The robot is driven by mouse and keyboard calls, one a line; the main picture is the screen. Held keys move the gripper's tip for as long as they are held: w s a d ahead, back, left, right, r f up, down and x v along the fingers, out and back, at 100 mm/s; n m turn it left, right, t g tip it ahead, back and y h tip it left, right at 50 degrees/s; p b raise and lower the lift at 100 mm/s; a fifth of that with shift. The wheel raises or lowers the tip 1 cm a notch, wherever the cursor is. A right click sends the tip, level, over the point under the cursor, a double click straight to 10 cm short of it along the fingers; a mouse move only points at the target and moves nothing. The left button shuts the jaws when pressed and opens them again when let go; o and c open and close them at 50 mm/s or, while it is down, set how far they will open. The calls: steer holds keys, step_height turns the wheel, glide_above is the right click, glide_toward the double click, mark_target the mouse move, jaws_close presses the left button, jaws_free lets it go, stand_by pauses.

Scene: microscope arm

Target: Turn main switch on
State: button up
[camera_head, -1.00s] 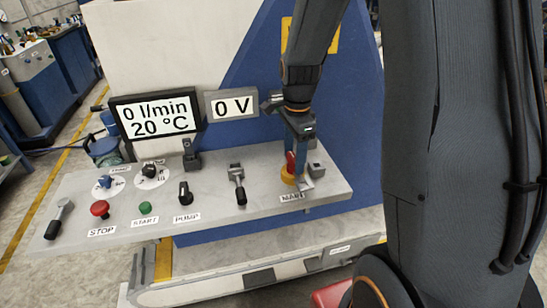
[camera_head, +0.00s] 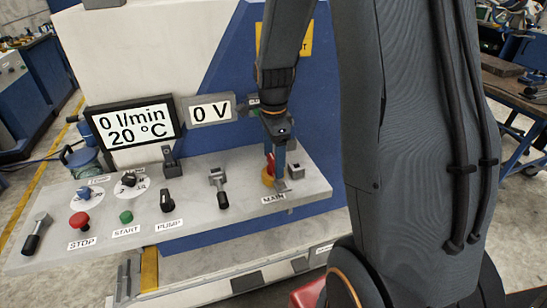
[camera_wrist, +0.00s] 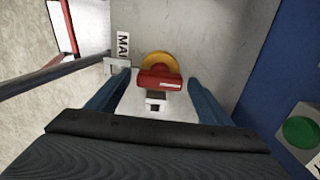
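The main switch is a red handle on a yellow round base, at the right end of the grey panel (camera_head: 110,240) above the MAIN label (camera_head: 273,199). In the wrist view the red handle (camera_wrist: 160,81) lies across the yellow base (camera_wrist: 160,62). My gripper (camera_head: 280,177) is at the switch in the head view and partly covers it. In the wrist view its two blue fingers (camera_wrist: 160,88) are spread apart, one on each side of the red handle, with gaps visible between the handle and each finger.
The panel also carries a red STOP button (camera_head: 79,222), a green START button (camera_head: 126,217), a PUMP knob (camera_head: 167,201) and a lever (camera_head: 220,188). Displays read 0 l/min, 20 °C (camera_head: 133,123) and 0 V (camera_head: 209,109). A small grey block (camera_head: 297,171) stands right of the switch.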

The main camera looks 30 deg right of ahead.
steer(key=shift+r+b, duration=1)
steer(key=shift+r, duration=2.9)
steer(key=s+a+f+n, duration=0.3)
steer(key=s+n, duration=0.3)
steer(key=n, duration=0.3)
steer(key=s+a+f+n+t+b, duration=0.1)
steer(key=s+a+f+n, duration=0.3)
steer(key=n, duration=0.6)
steer(key=shift+s+a+n+b, duration=0.3)
steer(key=shift+s+a, duration=0.5)
steer(key=shift+s, duration=0.4)
